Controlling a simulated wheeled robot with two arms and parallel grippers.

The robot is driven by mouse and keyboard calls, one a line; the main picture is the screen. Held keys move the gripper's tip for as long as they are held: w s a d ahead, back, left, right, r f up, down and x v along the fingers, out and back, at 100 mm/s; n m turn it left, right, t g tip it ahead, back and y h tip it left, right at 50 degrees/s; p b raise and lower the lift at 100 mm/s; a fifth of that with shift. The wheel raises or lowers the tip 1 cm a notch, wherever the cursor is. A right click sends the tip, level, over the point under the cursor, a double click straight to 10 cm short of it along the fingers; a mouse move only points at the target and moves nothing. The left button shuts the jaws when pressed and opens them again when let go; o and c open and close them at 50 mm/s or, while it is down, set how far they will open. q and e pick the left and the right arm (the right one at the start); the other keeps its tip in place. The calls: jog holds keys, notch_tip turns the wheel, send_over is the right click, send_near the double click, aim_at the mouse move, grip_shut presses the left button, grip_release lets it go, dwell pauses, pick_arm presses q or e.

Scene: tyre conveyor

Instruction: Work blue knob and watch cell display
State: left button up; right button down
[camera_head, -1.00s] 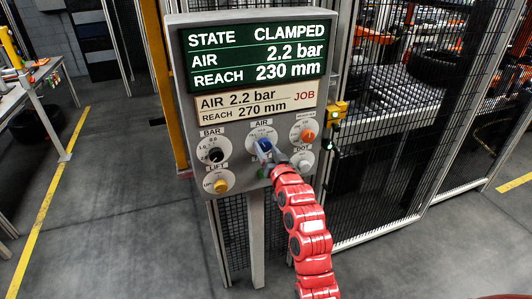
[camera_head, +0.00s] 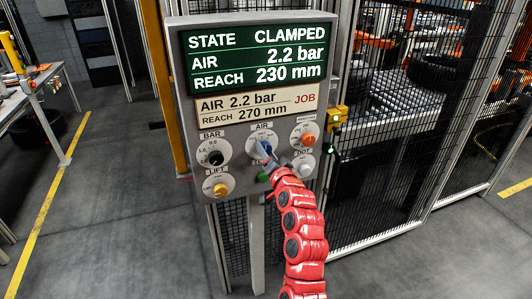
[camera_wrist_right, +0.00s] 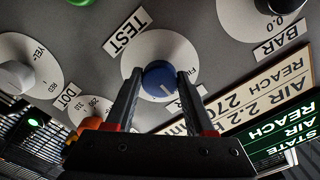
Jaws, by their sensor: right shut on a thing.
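The blue knob (camera_head: 265,146) sits under the AIR label on the grey panel (camera_head: 186,130). My right gripper (camera_head: 264,158) has its fingers on either side of the knob and is shut on it. In the wrist view the blue knob (camera_wrist_right: 160,79) shows a white pointer line between the two dark fingertips. The green cell display (camera_head: 262,56) reads STATE CLAMPED, AIR 2.2 bar, REACH 230 mm. The JOB card (camera_head: 257,102) below it reads AIR 2.2 bar, REACH 270 mm. My left gripper is not in view.
Close around are a black BAR knob (camera_head: 215,158), an orange knob (camera_head: 308,140), a yellow LIFT knob (camera_head: 220,190) and a pale DOT knob (camera_head: 306,169). A mesh fence (camera_head: 390,160) stands behind the panel. The floor at left (camera_head: 120,220) is clear.

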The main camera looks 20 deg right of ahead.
jog(key=shift+f, duration=0.1)
jog(key=shift+c, duration=1.3)
grip_release()
jog(key=s+p, duration=0.4)
jog(key=s, duration=1.3)
jog(key=shift+s+d, duration=0.2)
jog(key=shift+d, duration=0.1)
jog(key=shift+d, duration=0.1)
